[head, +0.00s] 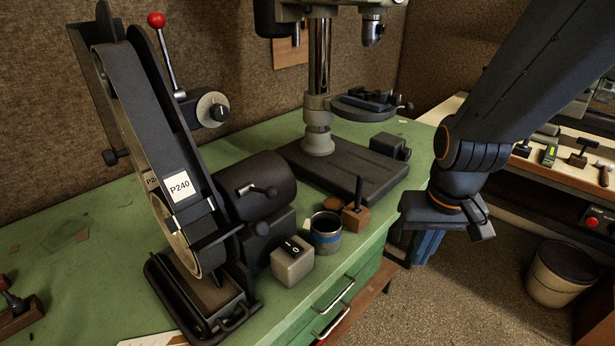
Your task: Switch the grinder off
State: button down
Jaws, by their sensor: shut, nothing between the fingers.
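The belt grinder (130,110) stands on the green bench at the left, its upright belt bearing a white "P240" label. A small grey switch box (292,266) sits at its right foot, near the bench's front edge. Its black rocker on top is marked I and O; I cannot tell which side is pressed. The picture does not show whether the belt is running. My gripper (408,250) is shut and empty, beyond the bench's right front edge. It is well to the right of the switch box and apart from it. Its fingertips are hard to make out.
A blue-banded cup (326,232) and a wooden block with a dark upright handle (356,217) stand just right of the switch box. A drill press (319,120) stands behind them. The grinder's motor (262,185) overhangs nearby. A bin (556,275) stands on the floor at right.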

aim_at(293, 249)
jog(key=u, duration=1.05)
jog(key=k, duration=0.9)
jog(key=z, duration=1.05)
